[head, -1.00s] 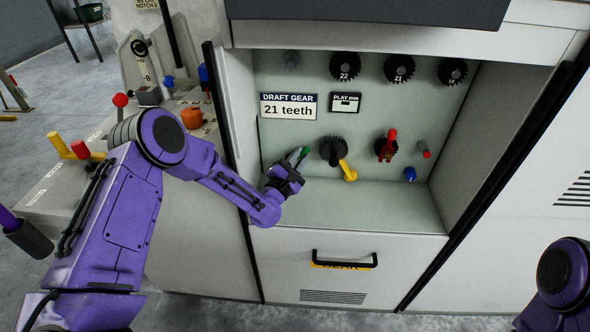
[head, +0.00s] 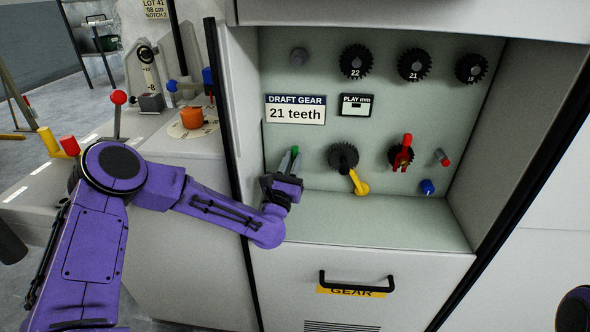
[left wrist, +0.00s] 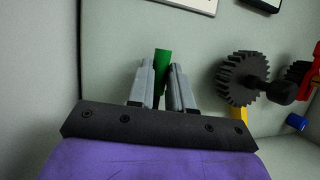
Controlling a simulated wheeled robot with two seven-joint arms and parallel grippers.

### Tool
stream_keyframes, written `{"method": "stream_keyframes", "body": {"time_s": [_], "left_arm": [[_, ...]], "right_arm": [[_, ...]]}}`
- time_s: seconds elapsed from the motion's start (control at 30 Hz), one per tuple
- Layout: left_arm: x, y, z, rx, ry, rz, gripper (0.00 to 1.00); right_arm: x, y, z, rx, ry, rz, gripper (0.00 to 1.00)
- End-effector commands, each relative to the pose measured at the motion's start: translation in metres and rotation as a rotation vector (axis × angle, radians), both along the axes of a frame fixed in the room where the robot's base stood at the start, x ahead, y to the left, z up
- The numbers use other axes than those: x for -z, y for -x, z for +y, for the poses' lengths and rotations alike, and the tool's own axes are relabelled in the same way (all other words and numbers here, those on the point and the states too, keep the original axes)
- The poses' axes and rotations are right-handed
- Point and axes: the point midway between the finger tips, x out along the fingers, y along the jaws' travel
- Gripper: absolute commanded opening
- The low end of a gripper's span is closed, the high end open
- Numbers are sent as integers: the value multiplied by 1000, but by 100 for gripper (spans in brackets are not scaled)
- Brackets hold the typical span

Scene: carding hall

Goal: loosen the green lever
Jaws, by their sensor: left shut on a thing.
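The green lever (left wrist: 162,62) stands upright between the two grey fingers of my left gripper (left wrist: 162,85) in the left wrist view. In the head view the green lever (head: 294,151) shows as a small green tip at the left side of the recessed panel. My left gripper (head: 290,160) is shut on it; the fingers hide its lower part and its mount. Only a bit of my right arm shows at the lower right edge of the head view, and its gripper is out of view.
Right of the lever are a dark gear (head: 343,157) with a yellow lever (head: 359,182), a red lever (head: 403,153) and a blue knob (head: 427,187). Several spare gears hang above. A sign (head: 295,109) reads "21 teeth". The recess floor (head: 380,222) is clear.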

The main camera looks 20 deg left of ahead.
Motion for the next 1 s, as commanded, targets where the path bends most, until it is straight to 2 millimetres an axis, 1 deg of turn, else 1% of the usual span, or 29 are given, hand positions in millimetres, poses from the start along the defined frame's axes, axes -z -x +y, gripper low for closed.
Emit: {"method": "stream_keyframes", "body": {"time_s": [0.03,0.6,0.63,0.67,0.7,1.0], "left_arm": [[5,1,0,2,11,2,0],[4,2,2,2,43,-6,0],[4,2,2,2,43,-6,23],[4,2,2,2,43,-6,33],[3,2,2,2,43,-6,45],[2,2,2,1,41,-9,45]], "right_arm": [[4,0,0,0,0,0,43],[6,0,0,0,0,0,43],[6,0,0,0,0,0,43],[6,0,0,0,0,0,43],[6,0,0,0,0,0,43],[7,0,0,0,0,0,43]]}}
